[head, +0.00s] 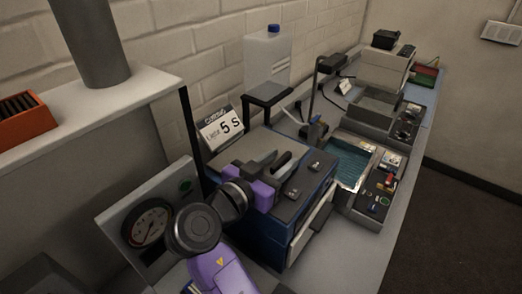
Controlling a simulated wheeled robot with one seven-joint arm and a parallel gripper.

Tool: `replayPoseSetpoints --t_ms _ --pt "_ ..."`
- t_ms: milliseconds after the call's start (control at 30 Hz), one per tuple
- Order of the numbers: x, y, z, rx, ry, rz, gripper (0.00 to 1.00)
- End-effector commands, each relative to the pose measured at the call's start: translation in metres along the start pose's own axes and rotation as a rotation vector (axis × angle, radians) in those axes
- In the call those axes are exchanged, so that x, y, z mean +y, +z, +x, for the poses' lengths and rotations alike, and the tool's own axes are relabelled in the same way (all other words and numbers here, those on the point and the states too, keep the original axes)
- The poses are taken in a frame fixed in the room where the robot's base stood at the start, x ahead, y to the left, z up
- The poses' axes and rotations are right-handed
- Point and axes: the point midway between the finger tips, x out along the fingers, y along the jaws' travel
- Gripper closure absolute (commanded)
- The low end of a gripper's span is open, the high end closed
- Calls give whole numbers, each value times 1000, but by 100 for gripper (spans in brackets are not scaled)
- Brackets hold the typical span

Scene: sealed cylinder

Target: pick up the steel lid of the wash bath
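My gripper (292,162), purple with dark grey fingers, is over the blue box-shaped unit (277,224). Its fingers appear apart with nothing visible between them. A flat grey metal plate (253,149) covers the top of this unit, left of and behind the fingers; I cannot tell whether it is the steel lid. I cannot tell whether the fingers touch the unit. An open steel bath (354,166) with teal liquid stands to the right. Farther back is another steel-topped bath (377,104); whether it is covered is unclear.
A clear container with a blue cap (268,58) sits on a dark stand. A round gauge (148,224) is at lower left. The bench's right front strip (372,243) is clear.

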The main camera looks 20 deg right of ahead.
Motion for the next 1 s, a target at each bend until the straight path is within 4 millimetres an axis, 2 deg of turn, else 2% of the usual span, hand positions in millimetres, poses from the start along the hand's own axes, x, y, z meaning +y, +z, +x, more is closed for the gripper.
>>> replayPoseSetpoints --t_ms 100,333,367,533,567,1000 --pt "1 -1 9 0 1 0 61" --pt "0 1 10 0 0 1 61" --pt "0 1 10 0 0 1 65" --pt "0 1 10 0 0 1 98" --pt "0 1 10 0 0 1 100" --pt "0 0 10 0 0 1 100"
